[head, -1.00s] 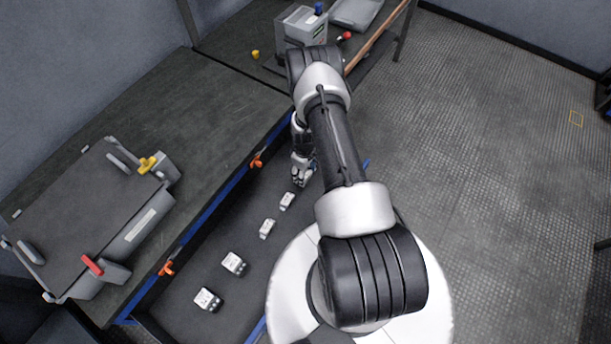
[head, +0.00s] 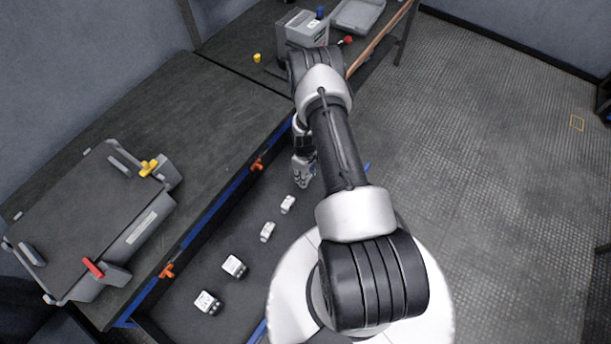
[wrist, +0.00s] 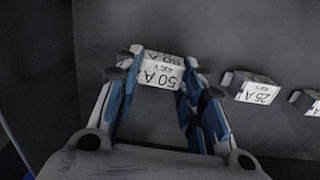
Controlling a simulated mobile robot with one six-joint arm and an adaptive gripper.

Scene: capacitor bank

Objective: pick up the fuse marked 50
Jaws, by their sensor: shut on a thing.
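The fuse marked 50 (wrist: 162,72) is a white block with black "50 A" print, upside down in the wrist view. My gripper (wrist: 160,78) is shut on it, with one blue-padded finger at each end of the block. In the head view my gripper (head: 303,182) is low over the dark drawer (head: 185,328), at the far end of the row of fuses. The held fuse is hidden there. I cannot tell whether it is clear of the drawer floor.
A fuse marked 25 (wrist: 255,88) lies right of my gripper, with another fuse (wrist: 308,102) beyond. More white fuses (head: 234,265) lie along the drawer. The workbench (head: 170,110) holds a grey case (head: 75,215) and a grey box (head: 303,30).

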